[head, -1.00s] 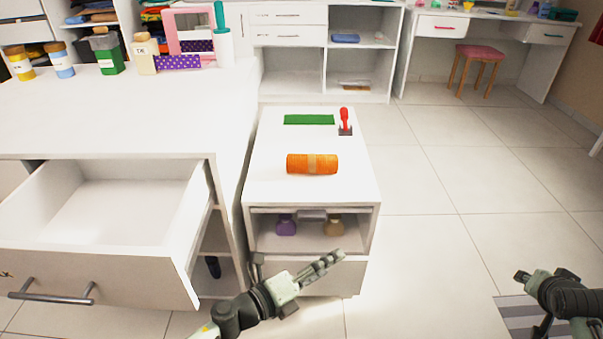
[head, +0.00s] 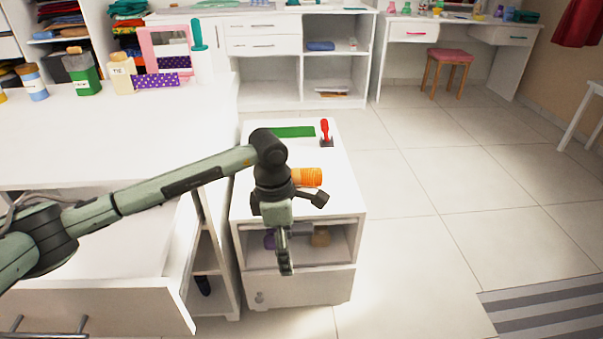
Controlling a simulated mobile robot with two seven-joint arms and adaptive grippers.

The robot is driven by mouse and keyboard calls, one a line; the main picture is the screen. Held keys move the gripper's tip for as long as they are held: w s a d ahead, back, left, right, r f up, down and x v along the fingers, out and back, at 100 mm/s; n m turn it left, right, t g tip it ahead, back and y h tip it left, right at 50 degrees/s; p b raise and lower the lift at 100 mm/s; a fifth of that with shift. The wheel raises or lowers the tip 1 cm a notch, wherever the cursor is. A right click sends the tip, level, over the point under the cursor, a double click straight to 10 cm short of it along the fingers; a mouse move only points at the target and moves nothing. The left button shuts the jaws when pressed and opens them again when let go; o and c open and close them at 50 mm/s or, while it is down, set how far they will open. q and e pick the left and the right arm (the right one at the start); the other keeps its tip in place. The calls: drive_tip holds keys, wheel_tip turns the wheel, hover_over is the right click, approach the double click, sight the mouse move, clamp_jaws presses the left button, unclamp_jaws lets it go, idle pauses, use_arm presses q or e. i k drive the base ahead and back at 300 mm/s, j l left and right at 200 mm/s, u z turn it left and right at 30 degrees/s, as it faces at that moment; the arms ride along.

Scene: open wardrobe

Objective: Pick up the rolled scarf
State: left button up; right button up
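The rolled scarf (head: 308,177) is an orange roll lying on top of the small white cabinet (head: 337,205). Its left part is hidden behind my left arm's wrist, and only its right end shows. My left gripper (head: 284,268) points down in front of the cabinet's open shelf, nearer to me than the scarf and apart from it. My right gripper is not in view.
A green flat item (head: 293,132) and a red-handled stamp (head: 325,134) are behind the scarf on the cabinet top. The open drawer (head: 100,310) juts out at left, beneath my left arm. Floor to the right is clear up to a striped rug (head: 545,312).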

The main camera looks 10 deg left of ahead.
sight(310, 176)
drive_tip(key=i, duration=1)
